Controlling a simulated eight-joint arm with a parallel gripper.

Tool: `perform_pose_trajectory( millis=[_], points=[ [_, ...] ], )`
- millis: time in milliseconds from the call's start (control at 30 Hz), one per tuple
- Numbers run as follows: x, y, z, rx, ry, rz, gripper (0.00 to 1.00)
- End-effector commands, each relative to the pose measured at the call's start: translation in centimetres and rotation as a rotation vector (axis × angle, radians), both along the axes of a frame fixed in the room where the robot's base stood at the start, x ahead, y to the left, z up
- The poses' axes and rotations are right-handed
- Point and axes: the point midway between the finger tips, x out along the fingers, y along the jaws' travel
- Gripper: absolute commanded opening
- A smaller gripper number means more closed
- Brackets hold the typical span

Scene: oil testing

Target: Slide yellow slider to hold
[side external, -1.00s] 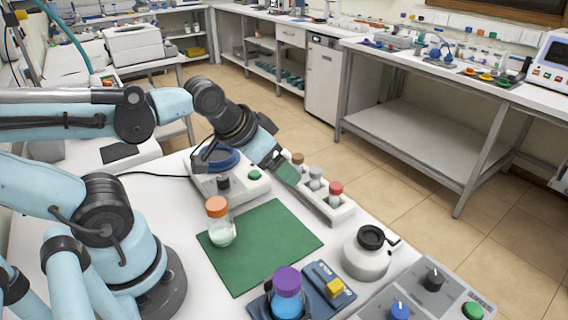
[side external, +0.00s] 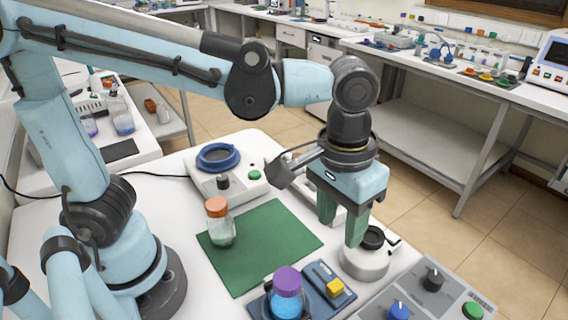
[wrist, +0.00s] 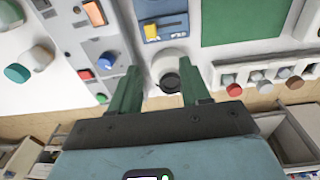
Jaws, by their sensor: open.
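The yellow slider (side external: 335,286) sits on a small blue device (side external: 322,270) at the front of the white table. In the wrist view the yellow slider (wrist: 151,31) lies on its blue plate, beyond my fingertips; the lettering there is too small to read. My gripper (side external: 340,235) points down with its green fingers apart and empty. It is above and behind the blue device, by the white round pot with a black lid (side external: 366,262). In the wrist view my gripper (wrist: 160,82) shows the pot between and beyond its fingers.
A purple-capped bottle of blue liquid (side external: 286,290) stands left of the slider. A grey panel with knobs (side external: 420,300) lies to its right. An orange-capped bottle (side external: 219,222) stands on the green mat (side external: 262,248). A vial rack (wrist: 225,75) is partly hidden behind my gripper.

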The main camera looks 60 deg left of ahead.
Motion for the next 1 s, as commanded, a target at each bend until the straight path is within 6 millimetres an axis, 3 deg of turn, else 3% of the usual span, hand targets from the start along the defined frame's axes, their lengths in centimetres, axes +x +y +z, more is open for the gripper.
perform_pose_trajectory(
  millis=[133, 367, 1000],
  points=[
    [-0.6, -1.8, -0.1, 0.028, 0.043, -0.002, 0.47],
    [-0.7, -2.0, -1.4, 0.034, 0.051, 0.002, 0.47],
    [-0.7, -1.9, -10.0, 0.032, 0.049, 0.002, 0.47]
  ],
)
